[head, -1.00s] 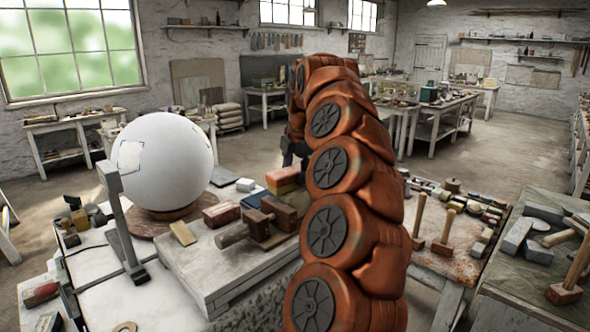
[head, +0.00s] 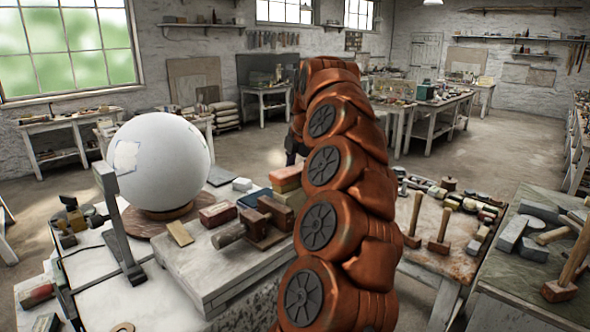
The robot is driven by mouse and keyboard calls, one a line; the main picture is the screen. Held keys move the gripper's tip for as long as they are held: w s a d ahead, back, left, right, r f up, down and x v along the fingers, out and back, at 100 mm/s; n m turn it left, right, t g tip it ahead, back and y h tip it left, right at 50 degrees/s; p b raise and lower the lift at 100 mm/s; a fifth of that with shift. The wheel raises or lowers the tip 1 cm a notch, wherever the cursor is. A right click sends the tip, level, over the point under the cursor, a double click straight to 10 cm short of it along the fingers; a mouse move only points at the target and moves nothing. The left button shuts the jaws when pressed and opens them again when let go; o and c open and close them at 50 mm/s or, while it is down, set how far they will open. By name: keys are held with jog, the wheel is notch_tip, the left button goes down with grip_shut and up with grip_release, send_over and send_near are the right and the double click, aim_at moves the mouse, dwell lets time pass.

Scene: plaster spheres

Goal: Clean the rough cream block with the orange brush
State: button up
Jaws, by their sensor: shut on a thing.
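My gripper (head: 296,146) is a dark shape partly hidden behind my orange arm. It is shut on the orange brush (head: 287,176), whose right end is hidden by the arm. The brush lies over the cream block (head: 288,196), which shows only in part below it. They look touching, but I cannot tell for certain. The block's right side is hidden by my arm, and its surface is too small to judge.
A wooden clamp (head: 268,222), a dark red block (head: 217,214) and a blue block (head: 253,197) sit close by on the pale slab (head: 205,268). A large white sphere (head: 160,165) and a grey post (head: 118,225) stand left. Mallets (head: 440,232) stand on the right table.

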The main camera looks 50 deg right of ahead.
aim_at(285, 172)
jog(key=shift+w+a+b, duration=0.15)
jog(key=shift+a+b, duration=0.25)
jog(key=shift+a, duration=0.7)
jog(key=shift+w+a+b, duration=0.1)
jog(key=shift+a+b, duration=0.3)
jog(key=shift+a, duration=0.7)
jog(key=shift+d+r+p, duration=0.1)
jog(key=shift+d+p, duration=0.6)
jog(key=shift+d, duration=0.1)
jog(key=shift+s+d, duration=0.15)
jog(key=shift+d, duration=0.55)
jog(key=shift+s+d, duration=0.1)
jog(key=shift+d, duration=0.6)
jog(key=shift+w+a+f+b, duration=0.15)
jog(key=shift+a+b, duration=0.2)
jog(key=shift+a, duration=0.75)
jog(key=shift+w+a+f+b, duration=0.1)
jog(key=shift+a+b, duration=0.2)
jog(key=shift+a, duration=0.8)
jog(key=shift+r, duration=0.15)
